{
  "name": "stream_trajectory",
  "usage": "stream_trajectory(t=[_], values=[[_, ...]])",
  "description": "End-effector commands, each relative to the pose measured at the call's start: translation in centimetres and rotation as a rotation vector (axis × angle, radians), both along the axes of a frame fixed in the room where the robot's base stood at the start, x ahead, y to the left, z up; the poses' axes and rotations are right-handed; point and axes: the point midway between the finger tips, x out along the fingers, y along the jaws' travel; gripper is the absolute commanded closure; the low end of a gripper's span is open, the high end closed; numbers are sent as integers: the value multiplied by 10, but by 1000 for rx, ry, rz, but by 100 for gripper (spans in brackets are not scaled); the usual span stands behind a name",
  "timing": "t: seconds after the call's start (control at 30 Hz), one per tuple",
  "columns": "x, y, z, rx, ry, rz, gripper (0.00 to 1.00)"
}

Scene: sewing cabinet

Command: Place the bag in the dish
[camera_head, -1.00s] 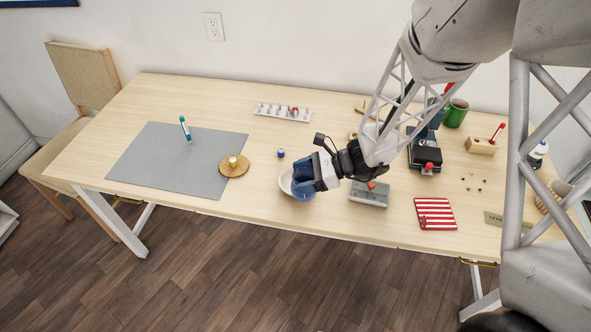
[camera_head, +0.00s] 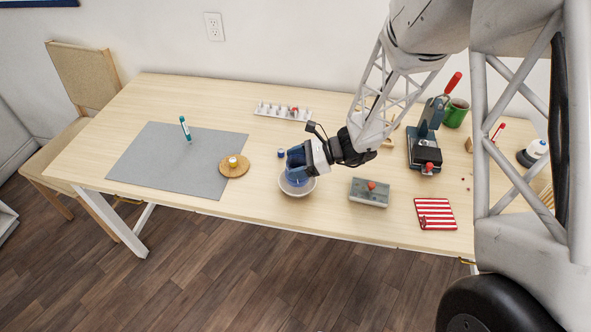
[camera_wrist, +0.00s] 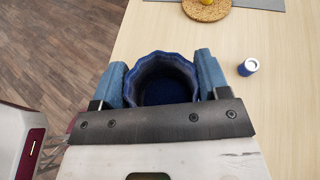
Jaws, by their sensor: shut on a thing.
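My gripper (camera_head: 297,163) is shut on the blue bag (camera_head: 298,179) over the white dish (camera_head: 298,192). In the wrist view, the bag (camera_wrist: 162,72) is an open, scalloped blue pouch between the two blue fingers of my gripper (camera_wrist: 163,82). In the head view the bag's lower part is within the dish's outline. I cannot tell whether it touches the dish's bottom. The dish does not show in the wrist view.
A small blue-and-white spool (camera_head: 281,153) stands just behind the dish. A round cork coaster (camera_head: 234,170) with a yellow item lies to the left. A grey box with a red knob (camera_head: 369,192) stands to the right. The table's front edge is close.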

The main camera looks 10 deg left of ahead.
Motion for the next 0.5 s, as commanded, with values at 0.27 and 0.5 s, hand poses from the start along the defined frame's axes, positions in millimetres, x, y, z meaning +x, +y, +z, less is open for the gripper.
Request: stream_trajectory(t=[0.27, 0.5], values=[[0, 0, -25, 0, 2, -1, 54], [0, 0, -30, 0, 1, 0, 54]])
